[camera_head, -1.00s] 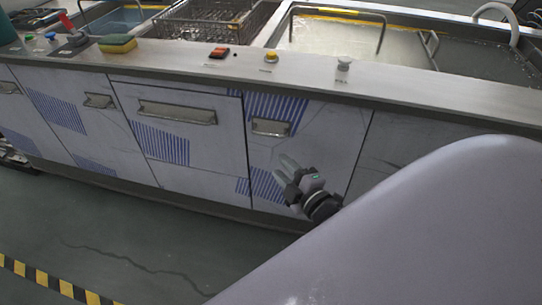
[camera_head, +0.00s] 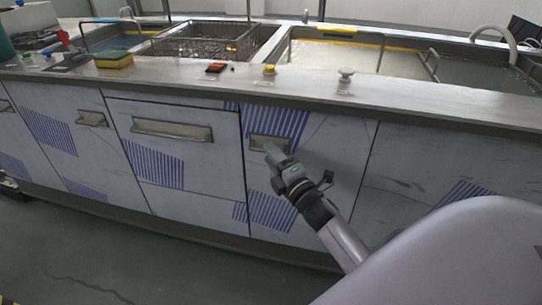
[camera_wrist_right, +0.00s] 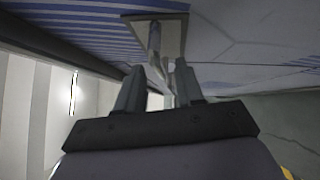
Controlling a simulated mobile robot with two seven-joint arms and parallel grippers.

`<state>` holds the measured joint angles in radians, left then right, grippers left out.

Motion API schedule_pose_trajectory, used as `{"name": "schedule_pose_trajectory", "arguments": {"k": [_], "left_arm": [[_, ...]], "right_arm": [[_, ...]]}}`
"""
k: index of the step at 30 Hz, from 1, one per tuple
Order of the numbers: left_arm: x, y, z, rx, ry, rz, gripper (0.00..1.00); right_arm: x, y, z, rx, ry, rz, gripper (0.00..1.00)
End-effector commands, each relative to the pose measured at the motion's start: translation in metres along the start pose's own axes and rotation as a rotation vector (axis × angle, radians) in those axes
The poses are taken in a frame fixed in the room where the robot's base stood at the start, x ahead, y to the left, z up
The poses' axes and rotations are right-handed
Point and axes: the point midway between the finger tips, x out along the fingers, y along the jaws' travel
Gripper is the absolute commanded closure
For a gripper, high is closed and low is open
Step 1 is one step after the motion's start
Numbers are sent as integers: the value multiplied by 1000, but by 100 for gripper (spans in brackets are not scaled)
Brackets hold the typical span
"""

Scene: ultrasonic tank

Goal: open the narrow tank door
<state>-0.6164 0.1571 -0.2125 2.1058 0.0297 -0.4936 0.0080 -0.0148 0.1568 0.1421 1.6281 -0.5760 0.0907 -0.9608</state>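The narrow tank door (camera_head: 325,150), pale with blue striped patches, is in the front of the tank unit, right of a wider door. It looks shut, flush with the panels beside it. Its metal handle (camera_head: 258,143) is near its upper left and is partly covered by my right gripper (camera_head: 273,153). In the right wrist view the handle (camera_wrist_right: 155,38) is straight ahead, and its bar reaches toward the space between the fingers of my right gripper (camera_wrist_right: 157,76). The fingers are apart; I cannot tell whether they touch the bar. My left gripper is not in view.
The wider door (camera_head: 155,170) with its own handle (camera_head: 172,130) is just left. The counter edge (camera_head: 400,114) overhangs above the doors. The floor in front (camera_head: 130,262) is clear.

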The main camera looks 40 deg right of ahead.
Motion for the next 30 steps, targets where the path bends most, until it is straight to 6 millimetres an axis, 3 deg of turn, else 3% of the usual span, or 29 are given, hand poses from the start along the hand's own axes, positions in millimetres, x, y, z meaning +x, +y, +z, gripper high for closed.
{"name": "schedule_pose_trajectory", "arguments": {"k": [13,17,30], "left_arm": [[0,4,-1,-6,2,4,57],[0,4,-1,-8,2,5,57],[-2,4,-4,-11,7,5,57]], "right_arm": [[11,0,0,1,0,-1,63],[11,0,0,1,0,0,100],[2,1,9,0,15,0,100]]}}
